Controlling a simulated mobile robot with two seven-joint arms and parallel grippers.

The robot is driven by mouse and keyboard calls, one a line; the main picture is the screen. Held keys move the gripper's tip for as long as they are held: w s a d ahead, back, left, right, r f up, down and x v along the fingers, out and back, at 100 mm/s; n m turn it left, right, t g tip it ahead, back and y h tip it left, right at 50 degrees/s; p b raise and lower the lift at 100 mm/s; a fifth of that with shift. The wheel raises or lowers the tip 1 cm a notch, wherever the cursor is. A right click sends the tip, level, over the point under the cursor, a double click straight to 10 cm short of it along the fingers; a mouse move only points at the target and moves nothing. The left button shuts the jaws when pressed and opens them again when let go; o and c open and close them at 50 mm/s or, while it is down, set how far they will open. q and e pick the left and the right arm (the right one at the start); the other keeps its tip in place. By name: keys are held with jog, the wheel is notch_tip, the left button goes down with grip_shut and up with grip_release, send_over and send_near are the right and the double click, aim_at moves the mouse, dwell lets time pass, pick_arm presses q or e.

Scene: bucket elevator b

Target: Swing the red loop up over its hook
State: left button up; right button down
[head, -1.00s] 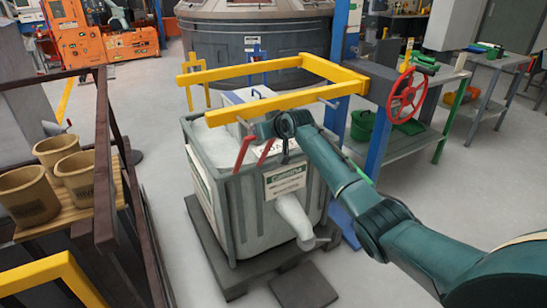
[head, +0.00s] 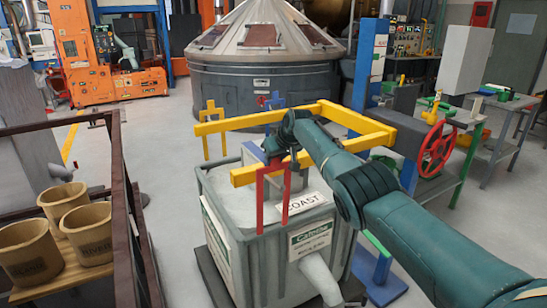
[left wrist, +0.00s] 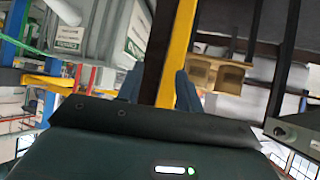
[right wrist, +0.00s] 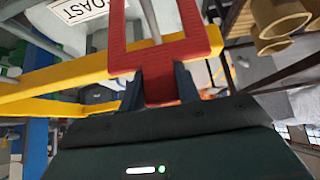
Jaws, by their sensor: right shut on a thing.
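The red loop (head: 260,206) stands up from the near rim of the grey bin (head: 235,240), its top level with the near yellow bar. My right gripper (head: 280,154) is shut on the loop's top bar.
A yellow frame (head: 250,121) surrounds the loop area above the bin. A blue loop (head: 275,99) and a yellow loop (head: 206,112) stand at its far side. A red handwheel (head: 437,150) is at right. Brown buckets (head: 85,232) sit behind dark rails at left.

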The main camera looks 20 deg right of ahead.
jog(key=shift+f, duration=0.1)
dwell(0.3)
jog(key=c, duration=1)
grip_release()
jog(key=v, duration=1.3)
jog(key=shift+w, duration=0.1)
